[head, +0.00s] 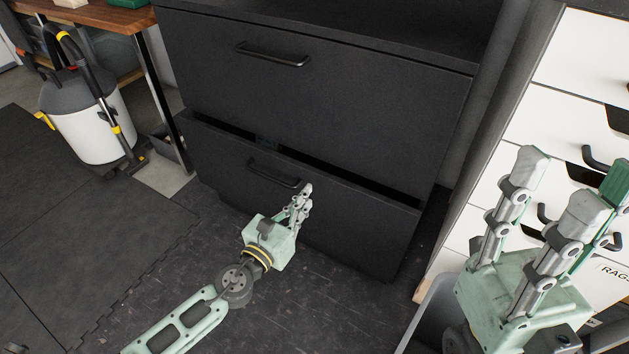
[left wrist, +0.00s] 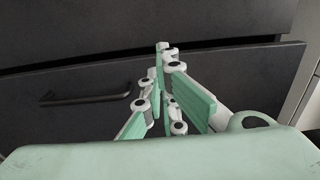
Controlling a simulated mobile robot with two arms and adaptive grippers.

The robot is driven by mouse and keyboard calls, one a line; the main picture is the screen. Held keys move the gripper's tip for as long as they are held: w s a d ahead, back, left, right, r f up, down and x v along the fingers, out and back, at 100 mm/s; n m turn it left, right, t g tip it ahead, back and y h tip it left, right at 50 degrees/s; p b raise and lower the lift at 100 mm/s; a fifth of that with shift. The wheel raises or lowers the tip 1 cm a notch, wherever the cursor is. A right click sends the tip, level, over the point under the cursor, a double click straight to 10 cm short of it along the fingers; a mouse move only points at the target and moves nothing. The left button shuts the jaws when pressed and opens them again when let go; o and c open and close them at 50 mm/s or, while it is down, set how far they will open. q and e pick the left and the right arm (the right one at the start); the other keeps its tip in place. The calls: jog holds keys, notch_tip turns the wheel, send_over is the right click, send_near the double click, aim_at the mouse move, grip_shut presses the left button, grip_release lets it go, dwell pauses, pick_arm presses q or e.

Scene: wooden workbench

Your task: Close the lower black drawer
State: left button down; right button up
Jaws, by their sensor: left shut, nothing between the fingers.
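The lower black drawer (head: 330,219) stands partly out of the cabinet, with a dark gap along its top edge. Its bar handle (head: 274,172) is on the left part of its front. It also shows in the left wrist view (left wrist: 255,82), with the handle (left wrist: 85,97) left of my fingers. My left gripper (head: 306,189) is shut and empty, its tips at the drawer front just right of the handle. I cannot tell whether they touch it. My right gripper (head: 558,178) is open and empty, raised at the right, away from the drawer.
The upper black drawer (head: 330,85) is shut, with its own handle (head: 272,55). A white drawer unit (head: 569,125) stands at the right, with a grey bin (head: 428,318) in front. A vacuum cleaner (head: 88,125) stands at the left. The dark floor before the cabinet is clear.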

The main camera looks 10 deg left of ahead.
aim_at(321, 177)
pick_arm(q)
jog(key=x, duration=0.5)
jog(key=shift+w+d, duration=0.1)
jog(key=shift+w, duration=0.3)
jog(key=shift+d, duration=0.1)
jog(key=shift+w, duration=0.15)
